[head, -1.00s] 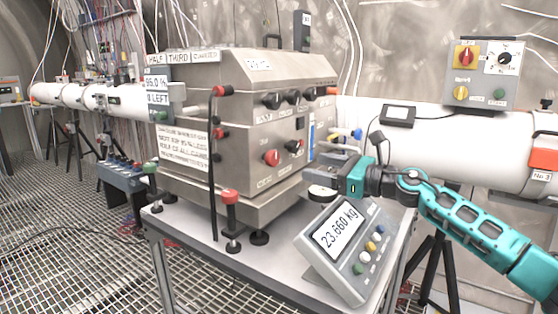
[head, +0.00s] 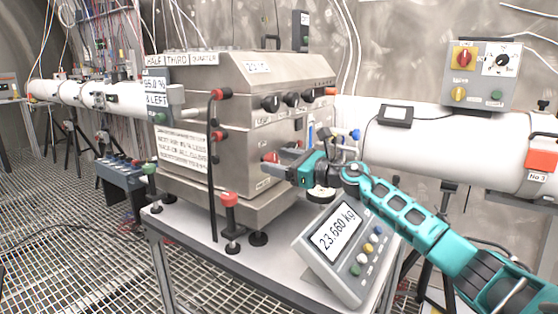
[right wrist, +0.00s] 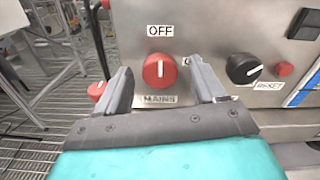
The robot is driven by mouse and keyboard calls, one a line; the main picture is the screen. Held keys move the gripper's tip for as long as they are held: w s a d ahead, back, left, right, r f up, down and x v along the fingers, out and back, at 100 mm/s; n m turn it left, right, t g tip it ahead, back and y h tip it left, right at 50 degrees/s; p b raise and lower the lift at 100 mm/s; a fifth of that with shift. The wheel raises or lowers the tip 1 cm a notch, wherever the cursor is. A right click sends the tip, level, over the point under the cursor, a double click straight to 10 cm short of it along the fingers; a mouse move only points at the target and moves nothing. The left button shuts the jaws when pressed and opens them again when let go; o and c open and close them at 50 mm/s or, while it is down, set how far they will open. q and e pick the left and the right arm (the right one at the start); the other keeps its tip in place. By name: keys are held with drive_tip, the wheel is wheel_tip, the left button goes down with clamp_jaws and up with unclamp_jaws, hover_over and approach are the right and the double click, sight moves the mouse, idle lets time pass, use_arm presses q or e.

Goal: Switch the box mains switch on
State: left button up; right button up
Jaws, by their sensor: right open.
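The steel box (head: 190,120) stands on a table. Its mains switch (right wrist: 159,70) is a round red knob on the front panel, with an OFF label above and a MAINS label below. The knob's white line is upright, pointing to OFF. In the head view the knob (head: 270,157) is partly covered by my gripper. My right gripper (right wrist: 157,82) is open, its fingers on either side of the knob in the wrist picture; I cannot tell whether they touch it. It also shows in the head view (head: 279,162). My left gripper is not in view.
A black knob (right wrist: 244,68) with a RESET label (right wrist: 268,86) sits right of the mains switch. A scale display (head: 335,240) stands below my right arm. A white pipe (head: 430,145) runs behind it. Red-topped posts (head: 229,199) stand at the box's front.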

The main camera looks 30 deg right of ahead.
drive_tip(key=shift+w+a, duration=0.1)
drive_tip(key=shift+w, duration=0.1)
drive_tip(key=c, duration=1.1)
drive_tip(key=shift+o, duration=0.2)
